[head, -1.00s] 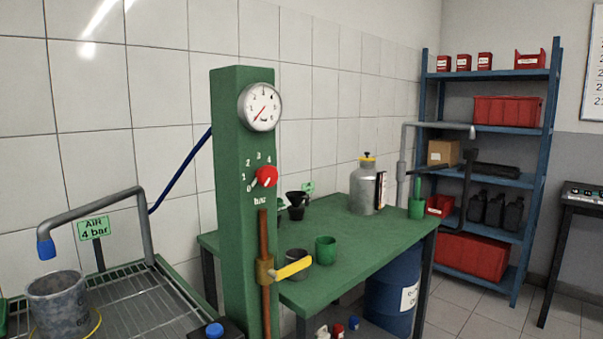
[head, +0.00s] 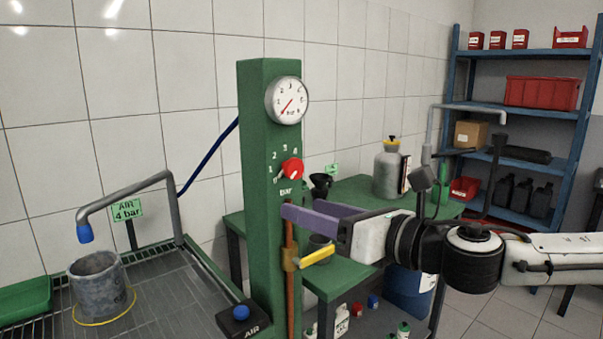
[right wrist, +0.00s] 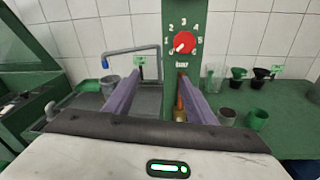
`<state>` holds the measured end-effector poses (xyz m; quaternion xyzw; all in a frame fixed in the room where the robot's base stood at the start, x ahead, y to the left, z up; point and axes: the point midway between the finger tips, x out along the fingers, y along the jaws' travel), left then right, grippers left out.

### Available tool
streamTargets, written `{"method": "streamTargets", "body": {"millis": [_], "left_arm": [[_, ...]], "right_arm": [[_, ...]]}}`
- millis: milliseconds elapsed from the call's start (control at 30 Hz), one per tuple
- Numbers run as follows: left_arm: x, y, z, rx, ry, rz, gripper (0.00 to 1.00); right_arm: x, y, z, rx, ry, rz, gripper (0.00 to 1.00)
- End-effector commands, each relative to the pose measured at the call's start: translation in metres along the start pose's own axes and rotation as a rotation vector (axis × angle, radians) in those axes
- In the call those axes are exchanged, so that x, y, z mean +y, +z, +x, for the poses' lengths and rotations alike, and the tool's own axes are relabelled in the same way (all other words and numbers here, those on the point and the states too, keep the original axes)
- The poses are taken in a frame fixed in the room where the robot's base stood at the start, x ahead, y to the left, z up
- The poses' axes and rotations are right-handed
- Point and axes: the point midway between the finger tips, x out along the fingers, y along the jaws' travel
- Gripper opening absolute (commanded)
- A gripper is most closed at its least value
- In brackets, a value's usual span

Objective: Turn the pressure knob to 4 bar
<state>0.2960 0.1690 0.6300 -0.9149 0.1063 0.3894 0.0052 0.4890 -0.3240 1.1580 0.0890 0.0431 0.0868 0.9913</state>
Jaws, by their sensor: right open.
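The red pressure knob (head: 292,169) sits on the front of the green column (head: 255,120), with a printed number scale marked bar around it. Its white mark points to the lower left, near the low end of the scale. It also shows in the right wrist view (right wrist: 184,42). The round white gauge (head: 287,100) above it has its red needle toward the lower left. My right gripper (head: 302,208) is open and empty, its purple fingers in front of the column and below the knob, not touching it. It also shows in the right wrist view (right wrist: 159,77). My left gripper is out of view.
A yellow-handled valve (head: 316,256) on a copper pipe is just below my right gripper. An air sign (head: 127,209), a bent grey pipe and a grey cylinder (head: 97,285) stand at left. The green table (head: 350,190) with cups and a metal can is behind my arm.

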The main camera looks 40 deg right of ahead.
Motion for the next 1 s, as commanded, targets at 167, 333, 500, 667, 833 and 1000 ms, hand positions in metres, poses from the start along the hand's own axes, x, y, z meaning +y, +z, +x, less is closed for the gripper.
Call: {"method": "streamTargets", "body": {"millis": [167, 333, 500, 667, 833, 1000], "left_arm": [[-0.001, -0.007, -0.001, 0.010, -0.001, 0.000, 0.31], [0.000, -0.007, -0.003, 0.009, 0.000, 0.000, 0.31], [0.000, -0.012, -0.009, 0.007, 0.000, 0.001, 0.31], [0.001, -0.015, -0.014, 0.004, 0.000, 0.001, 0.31], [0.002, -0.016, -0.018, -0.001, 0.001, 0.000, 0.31], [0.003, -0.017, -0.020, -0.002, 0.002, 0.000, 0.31]], "right_arm": [[-0.023, 0.040, -0.028, -0.069, -0.082, -0.156, 0.50], [-0.028, 0.048, -0.027, -0.081, -0.096, -0.183, 0.50], [-0.027, 0.051, -0.005, -0.080, -0.092, -0.181, 0.50], [-0.030, 0.053, 0.022, -0.081, -0.093, -0.180, 0.50], [-0.033, 0.055, 0.049, -0.081, -0.094, -0.181, 0.50], [-0.035, 0.055, 0.065, -0.080, -0.095, -0.181, 0.50]]}}
